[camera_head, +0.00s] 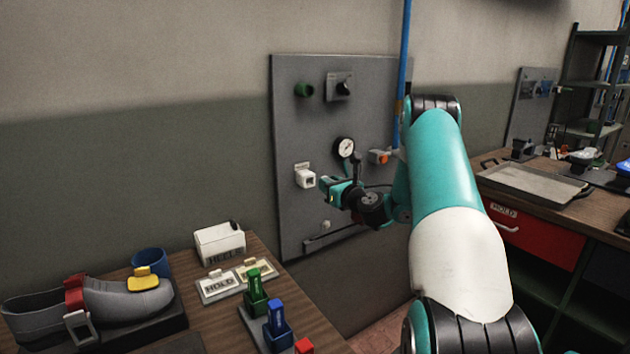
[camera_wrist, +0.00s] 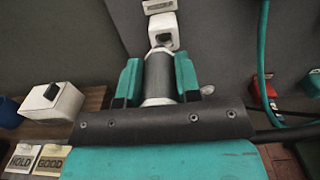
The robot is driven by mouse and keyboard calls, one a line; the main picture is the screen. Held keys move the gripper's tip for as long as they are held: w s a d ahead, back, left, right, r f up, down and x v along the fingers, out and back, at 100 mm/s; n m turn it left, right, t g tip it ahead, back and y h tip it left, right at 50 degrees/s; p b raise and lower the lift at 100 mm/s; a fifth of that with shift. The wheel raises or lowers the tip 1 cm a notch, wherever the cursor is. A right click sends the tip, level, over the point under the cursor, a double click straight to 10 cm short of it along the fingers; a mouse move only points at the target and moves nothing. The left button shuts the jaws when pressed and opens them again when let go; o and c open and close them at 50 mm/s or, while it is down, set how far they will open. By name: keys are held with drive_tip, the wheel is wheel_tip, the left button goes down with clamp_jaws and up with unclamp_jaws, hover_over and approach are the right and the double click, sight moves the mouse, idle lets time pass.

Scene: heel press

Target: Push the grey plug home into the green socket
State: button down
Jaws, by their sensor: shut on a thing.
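The green socket (camera_head: 304,90) is a short round collar near the upper left of the grey wall panel. It does not show in the wrist view. My gripper (camera_head: 332,190) is in front of the panel's left part, well below the green socket. In the wrist view, my gripper (camera_wrist: 158,72) is shut on the grey plug (camera_wrist: 158,78), a ribbed cylinder with a pale collar, between two teal fingers. The plug's front end points at a white socket (camera_wrist: 162,30); I cannot tell whether they touch. The white socket also shows in the head view (camera_head: 305,178).
The grey panel (camera_head: 290,130) also carries a black knob (camera_head: 340,87), a gauge (camera_head: 345,148) and an orange fitting (camera_head: 378,157). A blue pipe (camera_head: 405,60) runs down at the right. A workbench (camera_head: 225,310) with a boot (camera_head: 95,305) stands at lower left.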

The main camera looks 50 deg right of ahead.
sight(331, 180)
wheel_tip(331, 180, up, 25)
drive_tip(key=p, duration=2.2)
drive_tip(key=shift+p, duration=0.35)
drive_tip(key=shift+p+x, duration=1.8)
drive_tip(key=shift+x, duration=0.7)
drive_tip(key=shift+x, duration=1.45)
drive_tip(key=c, duration=0.7)
unclamp_jaws()
drive_tip(key=shift+c, duration=0.2)
drive_tip(key=shift+s+f, duration=0.1)
